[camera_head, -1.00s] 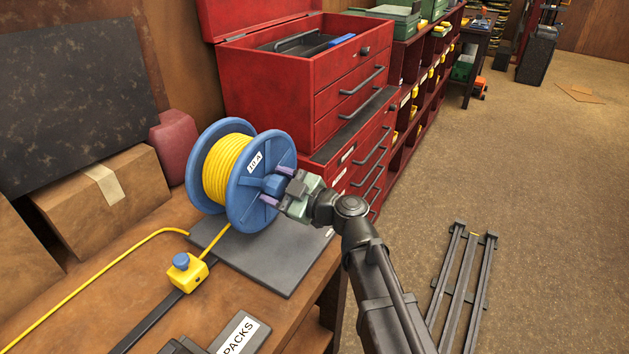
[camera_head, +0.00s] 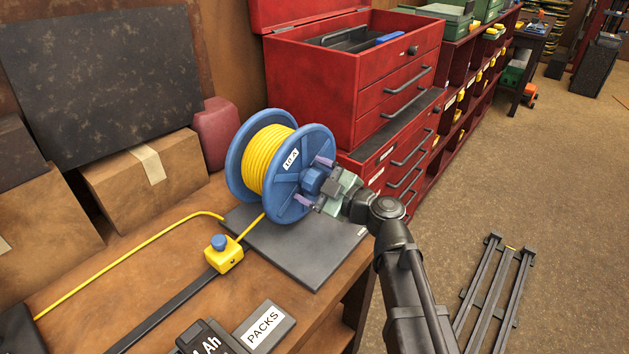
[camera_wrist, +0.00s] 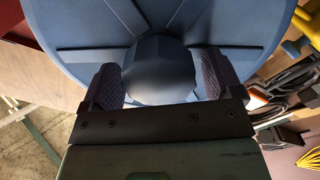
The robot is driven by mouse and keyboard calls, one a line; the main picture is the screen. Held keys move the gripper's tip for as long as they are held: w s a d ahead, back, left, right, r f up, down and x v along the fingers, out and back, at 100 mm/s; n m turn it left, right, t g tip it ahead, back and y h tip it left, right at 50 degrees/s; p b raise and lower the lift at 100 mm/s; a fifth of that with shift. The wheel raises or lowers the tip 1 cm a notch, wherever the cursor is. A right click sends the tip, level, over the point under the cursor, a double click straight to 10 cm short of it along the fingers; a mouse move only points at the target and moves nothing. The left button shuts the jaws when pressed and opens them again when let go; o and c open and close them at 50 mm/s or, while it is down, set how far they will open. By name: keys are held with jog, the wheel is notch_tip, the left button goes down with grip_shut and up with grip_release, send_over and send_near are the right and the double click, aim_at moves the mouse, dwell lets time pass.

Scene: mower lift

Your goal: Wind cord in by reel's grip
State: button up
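A blue reel (camera_head: 288,205) wound with yellow cord (camera_head: 262,158) stands upright on a dark flat base (camera_head: 315,255) on the wooden bench. A blue blocky grip (camera_head: 314,181) sticks out from the middle of its near face. My gripper (camera_head: 315,182) is at that face, its purple-padded fingers spread on either side of the grip. In the wrist view the grip (camera_wrist: 160,72) sits between both fingers, with narrow gaps; firm contact is not visible. The cord runs down to a yellow block with a blue knob (camera_head: 218,242), then left along the bench.
A red tool chest (camera_head: 365,85) stands close behind the reel to the right. A cardboard box (camera_head: 145,170) and a dark red can (camera_head: 216,133) are at the back left. A box labelled PACKS (camera_head: 264,327) is at the front. Dark rails (camera_head: 493,295) lie on the open floor.

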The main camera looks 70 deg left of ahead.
jog(key=v, duration=1)
jog(key=shift+w+d, duration=0.2)
jog(key=shift+d, duration=0.15)
